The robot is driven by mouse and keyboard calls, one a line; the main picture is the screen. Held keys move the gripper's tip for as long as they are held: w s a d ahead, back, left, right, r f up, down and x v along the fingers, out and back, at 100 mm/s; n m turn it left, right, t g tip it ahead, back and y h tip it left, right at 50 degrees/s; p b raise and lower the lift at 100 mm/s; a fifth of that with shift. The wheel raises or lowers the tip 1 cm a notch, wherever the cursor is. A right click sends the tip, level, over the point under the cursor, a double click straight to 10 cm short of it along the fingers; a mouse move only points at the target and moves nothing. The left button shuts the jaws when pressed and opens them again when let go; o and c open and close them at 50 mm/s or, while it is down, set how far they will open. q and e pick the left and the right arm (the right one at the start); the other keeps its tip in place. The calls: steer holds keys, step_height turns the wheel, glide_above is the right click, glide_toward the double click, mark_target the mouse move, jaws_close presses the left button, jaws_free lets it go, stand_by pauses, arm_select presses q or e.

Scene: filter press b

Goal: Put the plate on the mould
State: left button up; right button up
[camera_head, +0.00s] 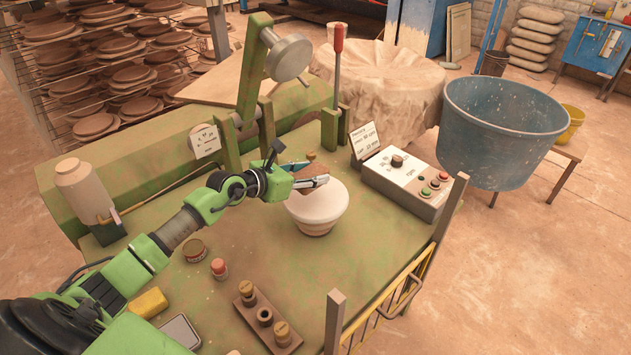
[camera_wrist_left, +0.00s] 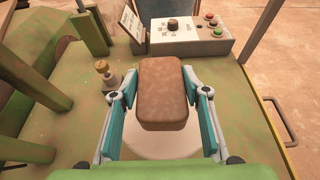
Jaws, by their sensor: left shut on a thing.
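My left gripper (camera_head: 312,176) is shut on a brown rounded block (camera_head: 309,188), the piece that may be the plate. In the left wrist view the brown block (camera_wrist_left: 163,92) sits between the two teal-lined fingers of the left gripper (camera_wrist_left: 163,105). The white round mould (camera_head: 319,212) stands on the green bench, wide at the top and narrower below. The block is over the mould's far part; I cannot tell whether they touch. The mould's pale top (camera_wrist_left: 165,148) shows under the fingers in the left wrist view, partly hidden. My right gripper is not in view.
A control box (camera_head: 405,180) with a knob and buttons stands right of the mould. A green arm with a metal disc (camera_head: 288,58) and a red-handled lever (camera_head: 338,60) rise behind it. A wooden block with pegs (camera_head: 266,318) lies in front. A blue tub (camera_head: 503,125) stands beyond the bench.

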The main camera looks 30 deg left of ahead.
arm_select(q)
steer(key=shift+w+d+f, duration=0.2)
steer(key=shift+w+f, duration=0.35)
steer(key=shift+w+d+f, duration=0.1)
steer(key=shift+f, duration=0.85)
steer(key=shift+w+d+f, duration=0.1)
steer(key=shift+f, duration=0.8)
steer(key=shift+f, duration=0.15)
steer(key=o, duration=1.5)
steer(key=shift+s, duration=0.1)
steer(key=shift+c, duration=0.2)
